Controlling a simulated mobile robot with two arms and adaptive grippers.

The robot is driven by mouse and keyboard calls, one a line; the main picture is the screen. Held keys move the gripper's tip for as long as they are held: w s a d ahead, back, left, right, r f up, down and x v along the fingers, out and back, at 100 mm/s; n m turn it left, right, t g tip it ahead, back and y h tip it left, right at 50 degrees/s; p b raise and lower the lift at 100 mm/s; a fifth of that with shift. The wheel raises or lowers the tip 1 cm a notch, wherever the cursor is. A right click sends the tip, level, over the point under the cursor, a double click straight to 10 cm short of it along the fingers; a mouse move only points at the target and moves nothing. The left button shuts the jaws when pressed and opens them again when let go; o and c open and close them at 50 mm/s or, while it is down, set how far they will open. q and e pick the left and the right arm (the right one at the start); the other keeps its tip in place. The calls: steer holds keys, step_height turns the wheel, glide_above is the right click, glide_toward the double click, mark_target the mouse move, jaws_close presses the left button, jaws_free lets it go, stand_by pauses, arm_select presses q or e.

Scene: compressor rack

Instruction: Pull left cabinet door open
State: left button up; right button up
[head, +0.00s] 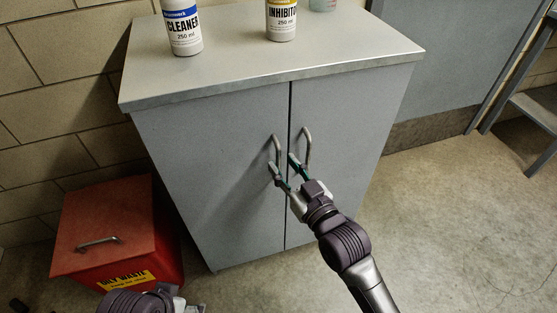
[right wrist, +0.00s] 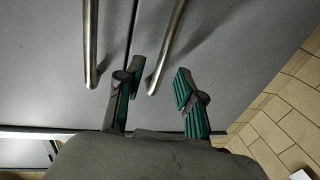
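The grey cabinet has two doors, both shut. The left door (head: 215,165) and the right door (head: 345,140) meet at a dark seam. The left door's bar handle (head: 276,146) and the right door's handle (head: 307,143) stand beside that seam. My right gripper (head: 282,165) is open at the lower end of the left handle. In the right wrist view the left door's handle (right wrist: 166,48) reaches down between the spread green fingers (right wrist: 157,85), apart from the right finger. Contact with the left finger is unclear. Only part of my left gripper (head: 182,304) shows at the bottom edge; its fingers are hidden.
A red waste bin (head: 108,232) stands on the floor left of the cabinet, close to the left door's side. A cleaner bottle (head: 182,28) and an inhibitor bottle (head: 281,20) stand on the cabinet top (head: 270,50).

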mark_target(279, 161)
steer(key=shift+x, duration=1.6)
jaws_close()
